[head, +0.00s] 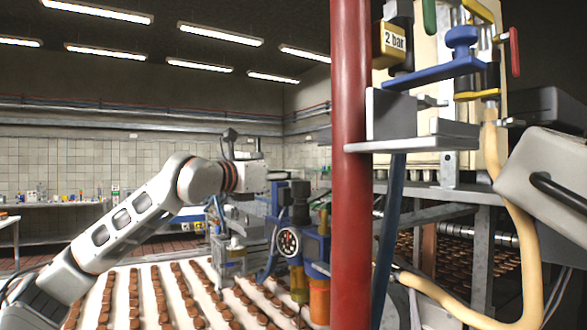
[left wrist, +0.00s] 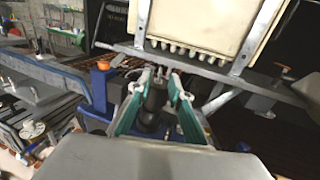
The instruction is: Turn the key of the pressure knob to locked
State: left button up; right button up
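The pressure unit stands in the middle of the head view: a blue body (head: 316,247) with a round dial gauge (head: 289,242) and a dark upright knob (head: 300,205). My left gripper (head: 280,186) is at the upper part of this unit; its fingers are too small there to read. In the left wrist view, its two teal-padded fingers (left wrist: 161,92) are apart, with a dark cylindrical part (left wrist: 152,108) between them. I cannot tell whether they touch it. The key and its position are not clear. My right gripper is not in view.
A red upright post (head: 351,150) stands just right of the unit. Right of it are a metal bracket (head: 410,145), a blue lever (head: 435,72) and a tan hose (head: 525,230). A conveyor with rows of brown biscuits (head: 150,295) runs below my left arm.

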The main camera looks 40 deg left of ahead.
pick_arm(q)
jog(key=shift+w, duration=1)
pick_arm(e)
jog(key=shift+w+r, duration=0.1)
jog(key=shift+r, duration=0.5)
pick_arm(q)
grip_shut()
